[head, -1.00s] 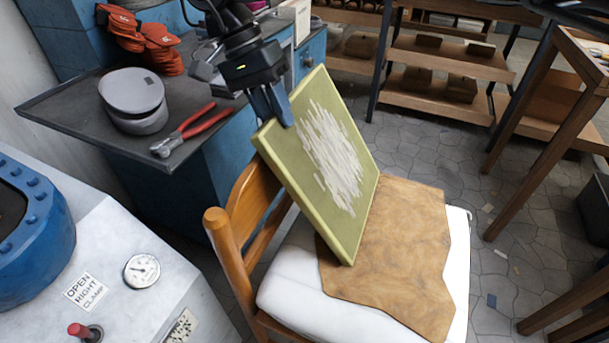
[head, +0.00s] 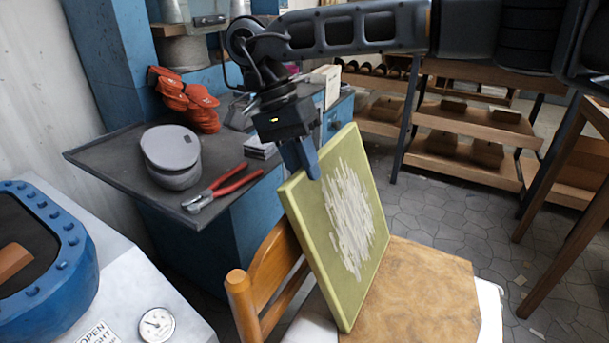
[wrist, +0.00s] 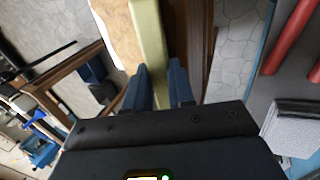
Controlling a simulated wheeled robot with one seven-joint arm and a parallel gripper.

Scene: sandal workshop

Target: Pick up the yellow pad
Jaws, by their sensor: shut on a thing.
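The yellow pad (head: 318,235) is a square yellow-green slab with white streaks on its face. It stands tilted on the chair, near the wooden backrest, its lower edge by the brown leather piece. My gripper (head: 308,172) is shut on its upper edge from above in the head view. In the wrist view the pad's edge (wrist: 148,35) runs between the two blue fingers of my gripper (wrist: 160,88). Whether the lower edge touches the seat is hard to tell.
The wooden chair (head: 240,290) holds a brown leather piece (head: 425,295) on its white seat. A dark bench (head: 120,165) at left bears red-handled pliers (head: 225,190) and a grey round stack (head: 172,150). A blue-rimmed machine (head: 75,250) is front left. Shelves (head: 455,120) stand behind.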

